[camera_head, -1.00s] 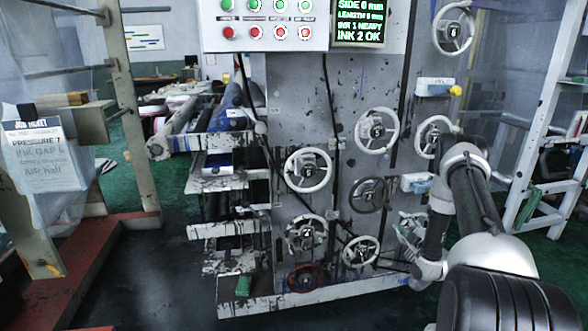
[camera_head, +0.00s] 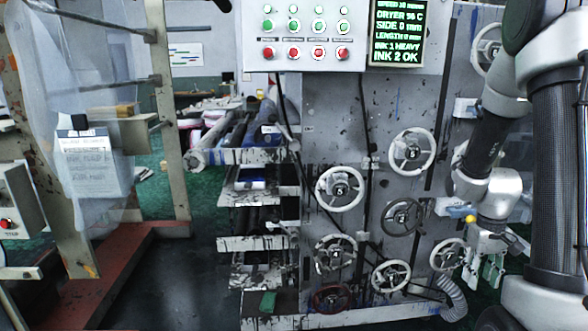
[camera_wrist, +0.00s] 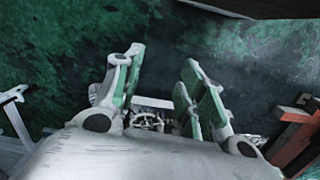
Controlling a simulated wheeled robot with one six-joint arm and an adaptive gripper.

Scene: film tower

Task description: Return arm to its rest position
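My gripper (camera_head: 484,268) hangs at the right of the head view, in front of the right side of the grey machine (camera_head: 335,110). Its fingers point downward. In the wrist view its two green-and-white fingers (camera_wrist: 162,82) stand apart with nothing between them, over green floor. My dark and grey arm is folded upright along the right edge of the head view and hides part of the machine's right side.
The machine carries several handwheels (camera_head: 340,189), a button panel (camera_head: 297,36) and a green-lettered screen (camera_head: 398,33). Rollers (camera_head: 228,130) stick out at its left. A frame with a hanging sheet (camera_head: 92,165) stands further left. Dark floor (camera_head: 175,270) is clear between them.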

